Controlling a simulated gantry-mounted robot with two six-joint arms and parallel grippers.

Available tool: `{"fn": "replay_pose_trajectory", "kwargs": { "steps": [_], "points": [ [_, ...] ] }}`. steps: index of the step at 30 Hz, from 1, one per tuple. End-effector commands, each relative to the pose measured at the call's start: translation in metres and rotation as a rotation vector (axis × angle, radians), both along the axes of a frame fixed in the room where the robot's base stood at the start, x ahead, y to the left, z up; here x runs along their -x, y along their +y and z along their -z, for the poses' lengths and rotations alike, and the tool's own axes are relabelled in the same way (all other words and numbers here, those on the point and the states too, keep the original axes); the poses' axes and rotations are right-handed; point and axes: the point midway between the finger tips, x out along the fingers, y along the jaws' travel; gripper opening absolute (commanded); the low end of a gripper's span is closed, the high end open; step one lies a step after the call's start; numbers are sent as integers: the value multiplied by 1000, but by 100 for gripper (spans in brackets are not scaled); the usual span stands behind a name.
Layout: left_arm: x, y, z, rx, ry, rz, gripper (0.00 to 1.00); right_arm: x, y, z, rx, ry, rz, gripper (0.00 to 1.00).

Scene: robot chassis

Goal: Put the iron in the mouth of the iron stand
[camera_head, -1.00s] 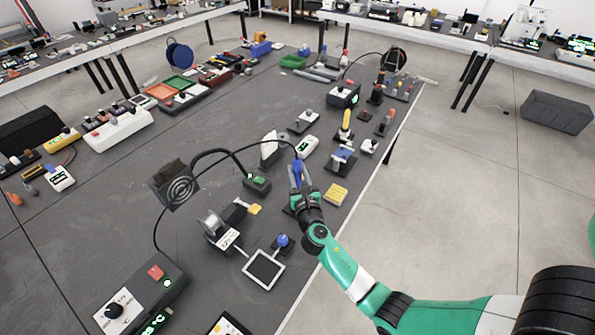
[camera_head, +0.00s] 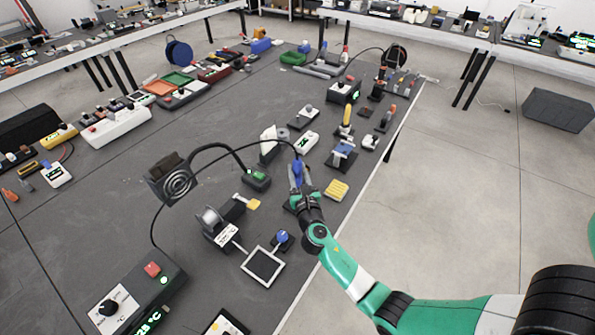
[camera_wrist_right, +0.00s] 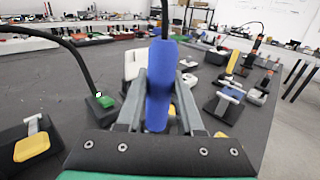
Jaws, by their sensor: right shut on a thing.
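The iron (camera_head: 297,170) has a blue handle and a black cable. My right gripper (camera_head: 299,192) is shut on this handle above the bench. In the right wrist view the iron (camera_wrist_right: 160,85) stands almost upright between the two fingers of the right gripper (camera_wrist_right: 160,100). Its tip is hidden behind the gripper. A dark base with a metal piece and a yellow pad (camera_head: 253,204) may be the iron stand; it is left of my gripper, apart from the iron. The yellow pad also shows in the right wrist view (camera_wrist_right: 32,146). I cannot make out the mouth. My left gripper is not in view.
A fume extractor (camera_head: 170,180) with a curved arm and a green-lit base (camera_head: 256,178) stand left of the iron. A solder spool holder (camera_head: 217,228) and a white-framed pad (camera_head: 263,265) are nearer. A control station (camera_head: 140,298) is at lower left.

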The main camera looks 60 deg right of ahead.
Motion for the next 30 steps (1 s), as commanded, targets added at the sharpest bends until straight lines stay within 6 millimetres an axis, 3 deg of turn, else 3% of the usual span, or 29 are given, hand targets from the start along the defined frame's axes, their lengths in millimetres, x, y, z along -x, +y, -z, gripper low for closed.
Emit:
{"fn": "replay_pose_trajectory", "kwargs": {
  "steps": [18,19,21,24,30],
  "points": [
    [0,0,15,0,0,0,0,0,0,16,0,-1,0,0],
    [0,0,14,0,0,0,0,0,0,15,0,-1,0,41],
    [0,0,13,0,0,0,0,0,0,15,0,-1,0,54],
    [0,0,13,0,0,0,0,0,0,15,0,-1,0,71],
    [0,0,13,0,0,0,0,0,0,15,-1,-1,0,71]
  ]
}}
